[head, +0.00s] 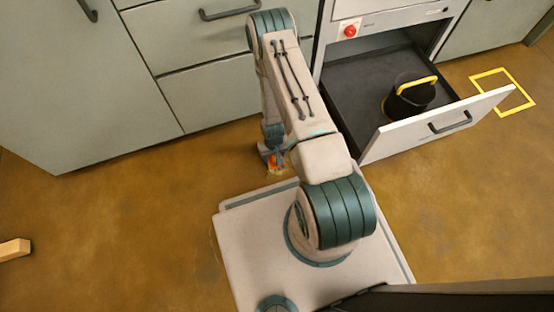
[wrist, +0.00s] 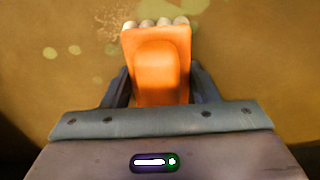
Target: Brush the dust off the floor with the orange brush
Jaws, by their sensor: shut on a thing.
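The orange brush (wrist: 157,75) is held between the two dark fingers of my gripper (wrist: 157,92) in the wrist view, its pale bristle tufts pointing away from my gripper. My gripper (head: 275,160) is low over the brown floor in front of the grey cabinets in the head view, and only a bit of the orange brush (head: 275,161) shows there. A speckled patch of dust (wrist: 112,22) lies on the floor just beyond the bristles, up and left of them. Several pale greenish spots lie around it. I cannot tell whether the bristles touch the floor.
An open drawer (head: 350,98) juts out at the right, with a black bucket with a yellow handle (head: 410,97) in it. A yellow square outline (head: 502,92) marks the floor beyond. A wooden piece (head: 14,249) lies at the left edge.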

